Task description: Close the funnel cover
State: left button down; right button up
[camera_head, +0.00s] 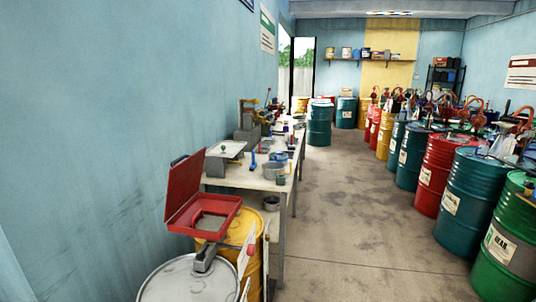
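A red square funnel (230,203) stands over a yellow drum (240,232) at the lower left. Its red cover (185,188) is open, standing up and leaning at the funnel's left side. A dark handle (180,160) shows at the cover's upper edge. The funnel's grey inside is exposed. Neither of my grippers is in view, and nothing is seen touching the cover.
A white-topped drum (188,282) stands in front of the funnel. A workbench (240,180) with tools and pots runs along the left wall behind it. Green, red, teal and yellow drums (440,175) line the right. The concrete floor (340,215) between is clear.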

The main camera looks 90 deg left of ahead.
aim_at(184, 178)
jog(key=i+j+u, duration=0.2)
jog(key=u, duration=0.25)
jog(key=i+u, duration=0.75)
jog(key=u, duration=0.2)
jog(key=i+l+u, duration=0.15)
jog(key=u, duration=0.3)
jog(key=i+j+u, duration=0.1)
jog(key=i+u, duration=0.6)
jog(key=u, duration=0.15)
jog(key=i+u, duration=0.45)
jog(key=i+l+u, duration=0.25)
jog(key=u, duration=0.15)
jog(key=i+l+u, duration=0.25)
jog(key=u, duration=0.2)
jog(key=i+l+u, duration=0.2)
jog(key=l+u, duration=0.2)
jog(key=l, duration=0.1)
